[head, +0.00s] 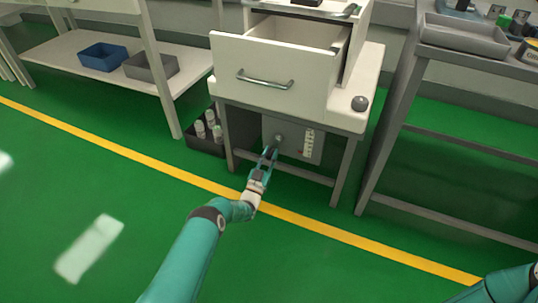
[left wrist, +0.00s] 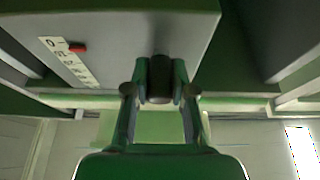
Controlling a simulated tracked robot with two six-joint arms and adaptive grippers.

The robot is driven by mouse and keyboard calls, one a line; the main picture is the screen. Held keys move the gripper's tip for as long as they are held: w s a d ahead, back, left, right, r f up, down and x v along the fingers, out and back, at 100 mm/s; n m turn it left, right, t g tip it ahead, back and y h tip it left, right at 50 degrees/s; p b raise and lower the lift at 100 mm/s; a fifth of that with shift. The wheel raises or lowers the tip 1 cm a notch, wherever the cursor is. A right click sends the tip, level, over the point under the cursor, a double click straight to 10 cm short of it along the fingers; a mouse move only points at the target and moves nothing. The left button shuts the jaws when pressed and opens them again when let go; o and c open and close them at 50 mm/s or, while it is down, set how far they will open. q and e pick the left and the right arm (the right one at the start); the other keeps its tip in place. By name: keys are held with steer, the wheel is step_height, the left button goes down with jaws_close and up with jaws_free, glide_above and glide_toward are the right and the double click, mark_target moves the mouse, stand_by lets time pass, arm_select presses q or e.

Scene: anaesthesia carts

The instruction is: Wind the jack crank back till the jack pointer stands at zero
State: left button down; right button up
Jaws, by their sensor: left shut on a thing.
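The jack's grey panel (head: 283,134) sits low under the cart with the open drawer. A white scale strip (head: 308,143) is on its right part. In the left wrist view the scale (left wrist: 70,62) shows a 0 at its upper left end. The red jack pointer (left wrist: 77,47) stands beside the strip near that end; the exact mark cannot be read. My left gripper (head: 270,152) reaches the panel from the front. Its fingers (left wrist: 160,92) are shut on the dark crank handle (left wrist: 160,75). The rest of the crank is mostly hidden. My right gripper is out of view.
The cart's open drawer (head: 280,75) juts out above my left gripper. Cart legs (head: 345,172) and a low crossbar flank the panel. A dark crate with white bottles (head: 208,128) stands to the left. A grey-legged bench (head: 390,130) is at right. The green floor in front is clear.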

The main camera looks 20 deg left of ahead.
arm_select(q)
steer(key=c, duration=1)
jaws_free()
steer(key=shift+a+f, duration=0.1)
steer(key=shift+f, duration=0.2)
steer(key=shift+r, duration=0.15)
steer(key=v, duration=1.2)
